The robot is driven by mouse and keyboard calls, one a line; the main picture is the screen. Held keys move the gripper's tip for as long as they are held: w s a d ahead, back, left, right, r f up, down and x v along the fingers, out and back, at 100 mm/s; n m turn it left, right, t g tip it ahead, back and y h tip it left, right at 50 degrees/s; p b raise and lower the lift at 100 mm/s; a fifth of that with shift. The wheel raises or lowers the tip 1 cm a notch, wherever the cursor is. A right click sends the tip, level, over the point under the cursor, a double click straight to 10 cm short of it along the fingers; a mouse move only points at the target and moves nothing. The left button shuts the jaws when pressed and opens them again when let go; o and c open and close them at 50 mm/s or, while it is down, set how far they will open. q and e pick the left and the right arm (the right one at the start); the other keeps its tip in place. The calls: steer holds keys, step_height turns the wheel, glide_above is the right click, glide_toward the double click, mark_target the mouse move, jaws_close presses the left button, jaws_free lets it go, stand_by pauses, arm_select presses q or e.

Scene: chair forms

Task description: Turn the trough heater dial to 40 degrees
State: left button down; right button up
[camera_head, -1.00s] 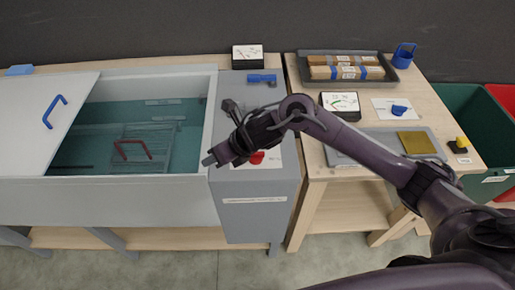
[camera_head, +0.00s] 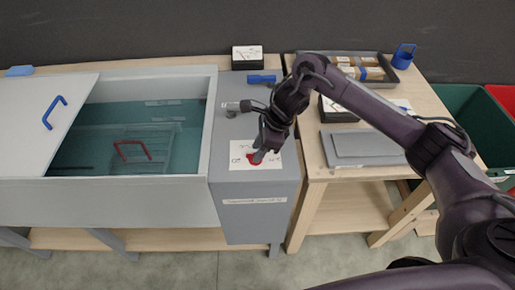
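The red heater dial (camera_head: 252,160) sits on a white marked plate (camera_head: 237,150) on top of the grey control box (camera_head: 228,187) beside the trough. My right gripper (camera_head: 257,157) points down at the dial, with its fingertips at or just above the red knob. The fingers and arm hide part of the dial and its scale, so I cannot tell the dial's setting or whether the fingers touch it. The finger opening is too small to judge. My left gripper is not in view.
The water trough (camera_head: 110,195) with a red-handled basket (camera_head: 132,150) is at left, its lid (camera_head: 35,120) partly across. A blue lever (camera_head: 262,78) and a gauge box (camera_head: 247,57) stand behind the dial. A wooden bench (camera_head: 320,215) with trays is at right.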

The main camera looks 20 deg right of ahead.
steer(key=shift+a+f, duration=0.2)
steer(key=shift+f, duration=0.2)
jaws_close()
